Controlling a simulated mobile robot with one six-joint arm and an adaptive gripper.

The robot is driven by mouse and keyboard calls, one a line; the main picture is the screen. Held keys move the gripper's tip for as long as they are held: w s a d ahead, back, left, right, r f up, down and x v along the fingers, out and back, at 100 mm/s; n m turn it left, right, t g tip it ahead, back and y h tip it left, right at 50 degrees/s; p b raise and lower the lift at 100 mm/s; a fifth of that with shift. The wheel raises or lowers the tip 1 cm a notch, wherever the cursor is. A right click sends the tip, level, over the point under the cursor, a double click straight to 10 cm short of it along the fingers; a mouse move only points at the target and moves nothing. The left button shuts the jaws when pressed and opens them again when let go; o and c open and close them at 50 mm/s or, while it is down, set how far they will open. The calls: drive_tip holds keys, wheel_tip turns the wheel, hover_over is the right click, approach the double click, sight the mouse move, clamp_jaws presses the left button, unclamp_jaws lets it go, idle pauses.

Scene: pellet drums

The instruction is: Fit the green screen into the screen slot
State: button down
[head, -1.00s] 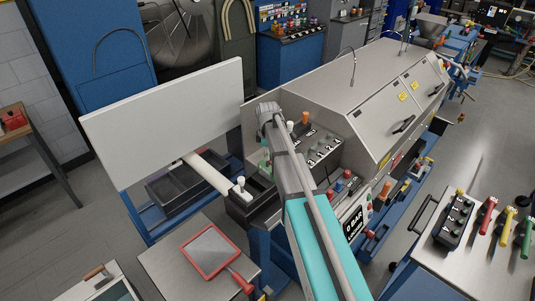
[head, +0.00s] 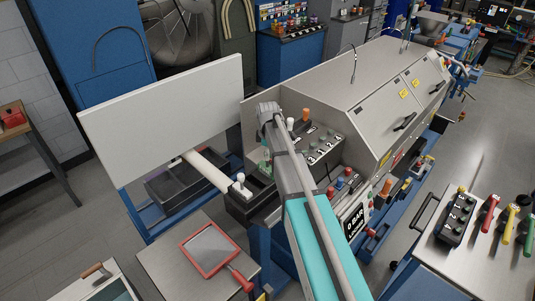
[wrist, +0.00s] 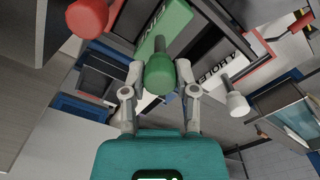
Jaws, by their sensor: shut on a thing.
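In the head view my arm hides most of the gripper, and only a little green (head: 265,156) shows left of the arm, beside the machine's dark block (head: 246,207). I cannot make out the screen slot, nor tell whether the plate is in it.
In the wrist view a white handle (wrist: 237,103) on a lettered white plate is close on the right, and a red knob (wrist: 88,16) at upper left. In the head view a red-framed panel (head: 209,249) lies on a side table. The control box (head: 322,146) is close by.

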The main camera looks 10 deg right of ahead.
drive_tip(key=shift+f+b, duration=1.15)
drive_tip(key=shift+f, duration=0.05)
drive_tip(key=shift+c, duration=1.5)
unclamp_jaws()
drive_tip(key=shift+r, duration=0.2)
wheel_tip(320, 180, up, 11)
drive_tip(key=p, duration=1.1)
drive_tip(key=shift+r+p, duration=0.15)
drive_tip(key=shift+p, duration=0.2)
